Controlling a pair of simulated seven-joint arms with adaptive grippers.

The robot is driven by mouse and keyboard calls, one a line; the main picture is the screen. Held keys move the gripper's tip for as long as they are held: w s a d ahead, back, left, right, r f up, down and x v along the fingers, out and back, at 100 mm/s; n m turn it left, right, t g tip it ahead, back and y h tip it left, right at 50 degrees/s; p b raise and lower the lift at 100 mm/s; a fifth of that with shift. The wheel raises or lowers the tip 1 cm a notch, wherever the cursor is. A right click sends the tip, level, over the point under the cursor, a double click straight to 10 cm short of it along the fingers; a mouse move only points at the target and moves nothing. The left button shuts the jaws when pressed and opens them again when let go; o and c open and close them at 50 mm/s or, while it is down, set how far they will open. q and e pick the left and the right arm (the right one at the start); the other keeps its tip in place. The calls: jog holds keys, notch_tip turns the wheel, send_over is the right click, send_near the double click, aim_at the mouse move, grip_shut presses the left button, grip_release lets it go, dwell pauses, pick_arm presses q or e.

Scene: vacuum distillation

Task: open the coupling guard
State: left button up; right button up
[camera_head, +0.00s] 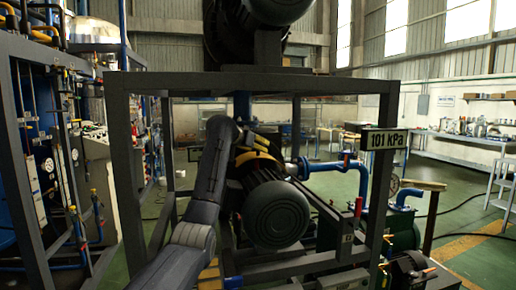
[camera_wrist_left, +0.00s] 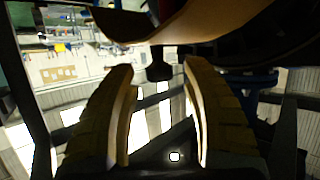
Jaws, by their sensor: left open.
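The coupling guard (camera_head: 258,160) is a curved yellow cover on top of the pump set, behind the dark ribbed motor (camera_head: 276,213). In the left wrist view, the guard (camera_wrist_left: 165,22) is a curved yellow-orange sheet across the top, with a small dark knob (camera_wrist_left: 159,66) hanging below it in the picture. My left gripper (camera_head: 252,139) is at the guard in the head view, partly hidden by my arm. In the wrist view, my left gripper (camera_wrist_left: 158,100) is open, its yellow fingers apart, with the knob near the gap between the tips. Contact cannot be told. My right gripper is not seen.
A grey frame (camera_head: 240,84) surrounds the pump set, with a post on each side. A "101 kPa" sign (camera_head: 388,140) is on the right post. Blue pipes (camera_head: 335,165) run right of the motor. A piping rack (camera_head: 60,150) stands left. Open floor (camera_head: 450,210) lies right.

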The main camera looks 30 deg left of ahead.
pick_arm(q)
jog(key=shift+w+f, duration=0.25)
jog(key=shift+w, duration=0.3)
jog(key=shift+o, duration=0.2)
jog(key=c, duration=1.1)
